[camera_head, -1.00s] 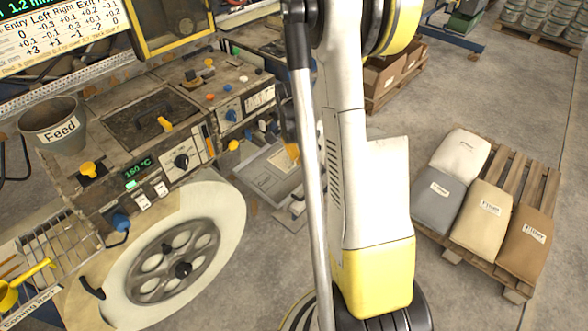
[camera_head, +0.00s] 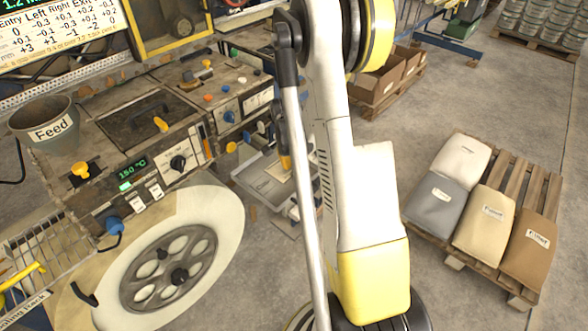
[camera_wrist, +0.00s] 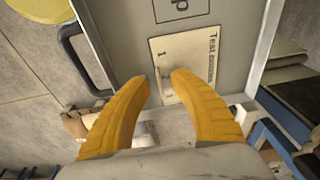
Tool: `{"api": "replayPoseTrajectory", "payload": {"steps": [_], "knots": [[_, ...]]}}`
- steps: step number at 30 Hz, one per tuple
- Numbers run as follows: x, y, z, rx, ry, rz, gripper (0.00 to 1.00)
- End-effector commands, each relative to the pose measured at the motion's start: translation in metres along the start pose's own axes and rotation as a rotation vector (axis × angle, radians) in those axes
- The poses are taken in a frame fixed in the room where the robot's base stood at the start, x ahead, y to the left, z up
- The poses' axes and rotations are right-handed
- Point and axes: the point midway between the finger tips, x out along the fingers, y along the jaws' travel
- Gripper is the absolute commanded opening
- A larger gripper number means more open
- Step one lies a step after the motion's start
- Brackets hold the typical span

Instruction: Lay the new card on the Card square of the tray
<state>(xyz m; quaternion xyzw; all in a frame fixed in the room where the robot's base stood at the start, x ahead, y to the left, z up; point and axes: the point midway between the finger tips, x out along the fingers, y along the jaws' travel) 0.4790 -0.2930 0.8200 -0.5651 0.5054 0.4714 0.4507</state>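The tray (camera_head: 250,172) is a shallow grey plate with a raised rim in front of the machine. A printed square lettered "Card" (camera_head: 266,184) shows in the head view. A cream card (camera_wrist: 188,50) printed "Test" and "1" is over the tray floor in the wrist view. My gripper (camera_wrist: 163,78) points at the card's near edge, its orange fingertips a small gap apart. A pale bit shows between them; whether they pinch the card is unclear. In the head view my gripper (camera_head: 286,162) is above the tray, partly hidden by my arm. Whether the card touches the tray is unclear.
The machine (camera_head: 150,150) with knobs and a Feed cup (camera_head: 44,125) stands left of the tray, with a large wheel (camera_head: 170,265) below. A dark handle (camera_wrist: 75,60) is at the tray's side. A pallet (camera_head: 530,185) with several sacks is at the right.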

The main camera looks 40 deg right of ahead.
Motion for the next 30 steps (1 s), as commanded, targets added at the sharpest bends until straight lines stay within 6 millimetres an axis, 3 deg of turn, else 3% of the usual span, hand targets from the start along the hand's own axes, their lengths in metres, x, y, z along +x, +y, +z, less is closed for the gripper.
{"api": "replayPoseTrajectory", "payload": {"steps": [11, 24, 30], "knots": [[-0.007, 0.000, -0.001, 0.000, 0.000, 0.000, 0.27], [-0.099, 0.000, -0.001, 0.000, 0.000, 0.000, 0.27], [-0.121, 0.000, 0.000, -0.003, 0.000, -0.001, 0.27]]}}
